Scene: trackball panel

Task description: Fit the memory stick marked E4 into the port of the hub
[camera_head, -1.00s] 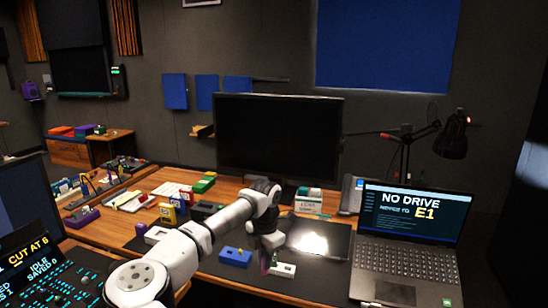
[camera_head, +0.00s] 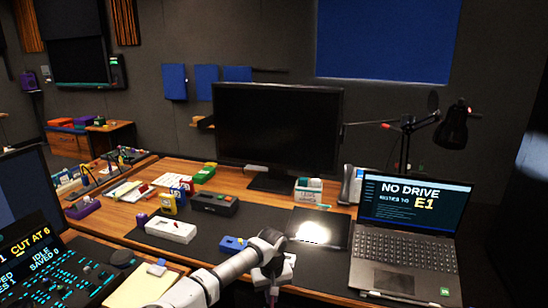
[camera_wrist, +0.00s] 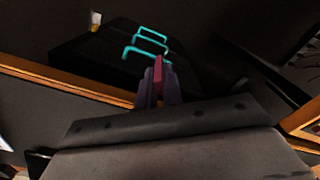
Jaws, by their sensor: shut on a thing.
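My gripper (camera_head: 271,292) is low at the front edge of the desk in the head view, pointing down. In the wrist view its fingers (camera_wrist: 158,92) are shut on a narrow dark red piece (camera_wrist: 159,70), seemingly a memory stick; no E4 mark is readable on it. I cannot tell for sure which thing is the hub. A white box (camera_head: 170,230) and a black box (camera_head: 214,204) stand on the dark mat to the left of my arm. A blue block (camera_head: 232,244) sits just behind my arm. No port can be made out.
An open laptop (camera_head: 408,245) stands at the right, its screen reading "NO DRIVE" and "E1". A black monitor (camera_head: 277,130) is at the back. A control console with lit keys (camera_head: 85,275) is at the left. In the wrist view, teal loops (camera_wrist: 145,45) lie beyond the fingers.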

